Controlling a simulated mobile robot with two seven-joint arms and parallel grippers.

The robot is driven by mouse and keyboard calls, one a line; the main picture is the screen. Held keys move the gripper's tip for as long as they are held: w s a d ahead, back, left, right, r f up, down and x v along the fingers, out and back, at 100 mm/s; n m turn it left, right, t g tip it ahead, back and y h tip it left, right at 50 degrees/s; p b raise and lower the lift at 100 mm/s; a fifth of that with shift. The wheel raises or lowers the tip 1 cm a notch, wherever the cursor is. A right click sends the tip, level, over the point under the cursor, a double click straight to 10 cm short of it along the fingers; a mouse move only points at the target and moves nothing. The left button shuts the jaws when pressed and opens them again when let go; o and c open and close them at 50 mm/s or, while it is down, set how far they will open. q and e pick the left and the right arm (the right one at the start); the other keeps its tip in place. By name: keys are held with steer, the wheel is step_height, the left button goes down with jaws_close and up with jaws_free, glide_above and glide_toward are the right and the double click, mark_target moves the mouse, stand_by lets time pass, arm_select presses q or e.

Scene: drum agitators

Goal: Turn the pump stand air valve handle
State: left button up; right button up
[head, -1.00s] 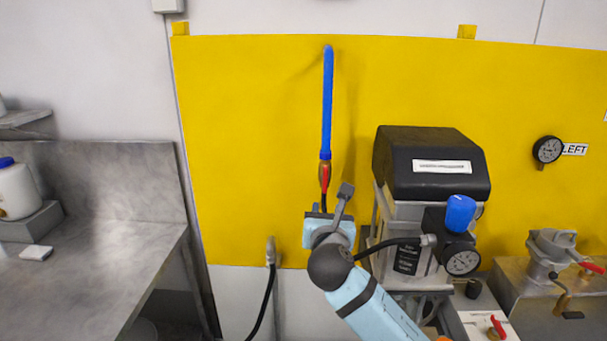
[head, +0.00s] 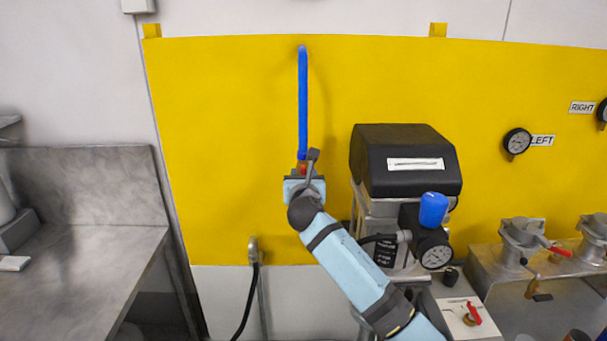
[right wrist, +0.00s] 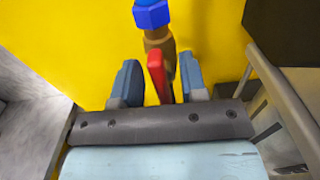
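The air valve handle (right wrist: 158,75) is a red lever on a brass valve (right wrist: 161,42), below a blue pipe (head: 303,100) on the yellow wall panel. In the right wrist view the handle stands between the two blue-grey fingers of my right gripper (right wrist: 160,86), with gaps on both sides, so the gripper is open around it. In the head view my right gripper (head: 304,184) covers most of the valve; only a bit of brass and red (head: 301,167) shows above it. My left gripper is in neither current view.
A pump unit with a black cover (head: 405,165), a blue knob (head: 433,209) and a gauge (head: 436,255) stands close right of my arm. A grey table (head: 90,245) is at left. A black hose (head: 248,305) hangs below the panel. The panel left of the pipe is clear.

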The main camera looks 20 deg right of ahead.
steer(key=shift+w, duration=0.25)
jaws_close()
arm_select(q)
steer(key=shift+w, duration=0.2)
